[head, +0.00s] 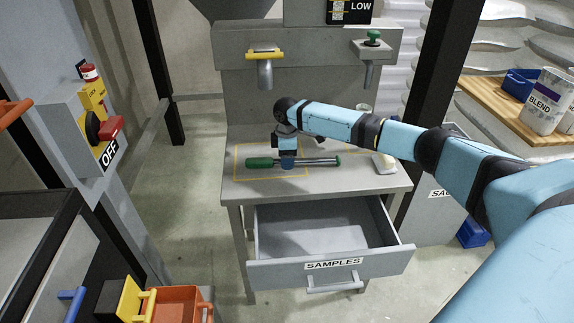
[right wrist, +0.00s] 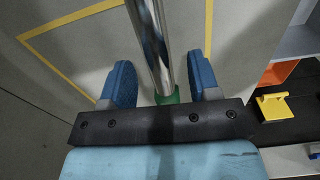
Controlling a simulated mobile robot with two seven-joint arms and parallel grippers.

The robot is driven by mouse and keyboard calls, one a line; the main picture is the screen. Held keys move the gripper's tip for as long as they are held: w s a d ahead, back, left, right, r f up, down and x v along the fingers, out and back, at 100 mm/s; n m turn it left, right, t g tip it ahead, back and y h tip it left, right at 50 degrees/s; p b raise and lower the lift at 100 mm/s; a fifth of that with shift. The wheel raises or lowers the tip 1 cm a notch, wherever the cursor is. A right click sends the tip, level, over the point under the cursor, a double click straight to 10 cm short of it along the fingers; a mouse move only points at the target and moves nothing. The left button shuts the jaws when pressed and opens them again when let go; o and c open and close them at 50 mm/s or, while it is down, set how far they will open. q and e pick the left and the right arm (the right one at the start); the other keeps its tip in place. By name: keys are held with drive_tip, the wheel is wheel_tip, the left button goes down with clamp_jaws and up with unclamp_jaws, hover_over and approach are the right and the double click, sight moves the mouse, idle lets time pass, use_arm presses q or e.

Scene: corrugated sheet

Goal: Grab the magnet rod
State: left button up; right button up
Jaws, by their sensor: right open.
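The magnet rod (head: 318,161) lies on the grey worktop, with a green handle at its left and a shiny metal shaft running right to a green-and-black tip. My right gripper (head: 287,164) is over the rod near where handle and shaft meet. In the right wrist view, the shaft (right wrist: 151,40) runs between the two open blue fingers of my gripper (right wrist: 160,80), with a gap visible on each side. Part of the green handle shows by the gripper's dark bar, which hides the rest. My left gripper is not in view.
The worktop (head: 235,190) has yellow outline markings. Below it, an open, empty drawer (head: 310,235) labelled SAMPLES juts forward. A small pale object (head: 384,164) stands at the worktop's right. Spouts with yellow (head: 264,55) and green (head: 373,38) handles hang above the back.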

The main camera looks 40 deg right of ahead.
drive_tip(key=shift+f, duration=0.55)
drive_tip(key=shift+r, duration=0.1)
clamp_jaws()
